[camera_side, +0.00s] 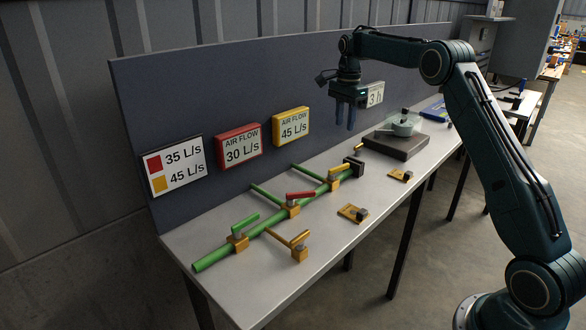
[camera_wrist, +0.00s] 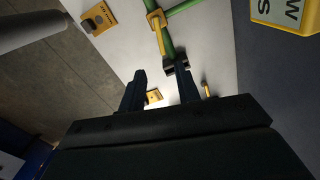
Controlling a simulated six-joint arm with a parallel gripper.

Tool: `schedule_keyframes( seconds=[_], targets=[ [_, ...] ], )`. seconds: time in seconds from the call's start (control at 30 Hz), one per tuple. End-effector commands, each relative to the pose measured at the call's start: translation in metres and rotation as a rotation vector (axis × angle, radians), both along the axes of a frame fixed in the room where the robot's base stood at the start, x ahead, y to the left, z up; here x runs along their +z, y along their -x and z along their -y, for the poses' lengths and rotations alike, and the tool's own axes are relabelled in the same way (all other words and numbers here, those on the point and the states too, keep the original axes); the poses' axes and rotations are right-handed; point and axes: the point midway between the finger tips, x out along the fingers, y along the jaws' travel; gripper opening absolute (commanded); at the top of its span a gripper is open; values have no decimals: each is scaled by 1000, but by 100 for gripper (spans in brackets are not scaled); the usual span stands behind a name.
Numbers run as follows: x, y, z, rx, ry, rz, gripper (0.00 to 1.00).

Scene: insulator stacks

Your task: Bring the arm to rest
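My gripper (camera_side: 344,116) hangs fingers-down in the air above the far part of the table, in front of the dark back panel. Its two fingers stand apart in the wrist view (camera_wrist: 160,92), with nothing held between them. My arm is raised and bent over from the right. A green pipe (camera_side: 213,257) with branches runs along the table, below and left of the gripper. It carries brass valve bodies with a green handle, a red handle (camera_side: 300,195) and yellow handles.
Yellow plates (camera_side: 352,213) lie near the front edge. Signs (camera_side: 240,146) hang on the panel (camera_side: 200,90); one is partly behind the gripper. The air around the gripper is clear.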

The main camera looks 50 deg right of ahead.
Motion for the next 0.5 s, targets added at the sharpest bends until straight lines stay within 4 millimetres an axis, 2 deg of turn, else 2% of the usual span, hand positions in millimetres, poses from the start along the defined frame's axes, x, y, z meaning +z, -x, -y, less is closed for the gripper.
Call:
schedule_keyframes(
  seconds=[0.27,0.5],
  targets=[
    [32,13,-27,132,18,35,33],
    [71,42,-67,337,48,84,33]
  ],
)
